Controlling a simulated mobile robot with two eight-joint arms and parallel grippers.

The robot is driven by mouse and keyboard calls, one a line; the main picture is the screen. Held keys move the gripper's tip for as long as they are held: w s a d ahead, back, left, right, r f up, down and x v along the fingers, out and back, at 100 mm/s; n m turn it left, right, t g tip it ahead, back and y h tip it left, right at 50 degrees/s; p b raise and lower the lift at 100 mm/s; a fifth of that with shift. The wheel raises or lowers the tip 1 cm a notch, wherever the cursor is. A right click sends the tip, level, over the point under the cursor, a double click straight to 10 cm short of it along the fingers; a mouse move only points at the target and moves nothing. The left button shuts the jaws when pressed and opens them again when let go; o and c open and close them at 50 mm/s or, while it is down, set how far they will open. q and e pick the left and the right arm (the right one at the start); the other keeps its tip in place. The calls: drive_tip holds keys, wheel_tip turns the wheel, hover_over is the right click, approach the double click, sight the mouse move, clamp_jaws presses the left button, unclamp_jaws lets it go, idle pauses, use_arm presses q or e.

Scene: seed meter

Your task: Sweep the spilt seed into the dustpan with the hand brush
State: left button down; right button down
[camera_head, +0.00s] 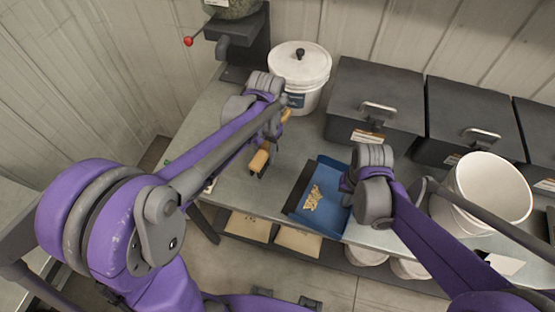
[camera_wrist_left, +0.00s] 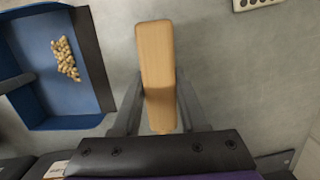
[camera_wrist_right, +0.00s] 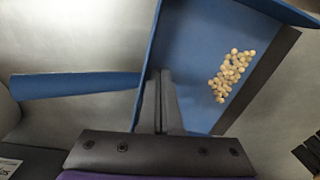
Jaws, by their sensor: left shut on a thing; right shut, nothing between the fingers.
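The blue dustpan (camera_head: 331,218) lies on the metal bench, with its dark lip facing left in the head view. The pale seed (camera_head: 312,197) is in a small heap on the pan floor; it also shows in the left wrist view (camera_wrist_left: 65,58) and right wrist view (camera_wrist_right: 230,74). My left gripper (camera_wrist_left: 160,105) is shut on the wooden hand brush (camera_wrist_left: 157,60), left of the pan.
A lidded white bucket (camera_head: 300,66) and black bins (camera_head: 374,98) line the back of the bench. An open white bucket (camera_head: 480,195) stands to the right, with a white card (camera_head: 500,264) near the front edge. The bench (camera_head: 225,192) left of the pan is mostly bare.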

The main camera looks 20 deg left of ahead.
use_arm(q)
drive_tip(key=shift+w+a+f, duration=0.15)
drive_tip(key=shift+a+f, duration=0.1)
drive_tip(key=shift+a, duration=0.05)
drive_tip(key=shift+f, duration=2.25)
drive_tip(key=shift+s+d+r, duration=0.1)
drive_tip(key=shift+s+d, duration=0.4)
drive_tip(key=shift+d, duration=1.85)
drive_tip(key=shift+s+d+f, duration=0.1)
drive_tip(key=shift+s+d, duration=0.45)
drive_tip(key=shift+d, duration=1.75)
drive_tip(key=shift+s+d+r, duration=0.1)
drive_tip(key=shift+s+d, duration=0.4)
drive_tip(key=shift+d, duration=1.85)
drive_tip(key=shift+a+r, duration=0.2)
drive_tip(key=shift+r, duration=0.55)
drive_tip(key=shift+a+r, duration=0.2)
drive_tip(key=shift+r, duration=0.5)
drive_tip(key=w+a+r, duration=0.1)
drive_tip(key=a+r, duration=0.2)
drive_tip(key=a, duration=0.3)
drive_tip(key=shift+w+r, duration=0.25)
drive_tip(key=shift+r, duration=0.15)
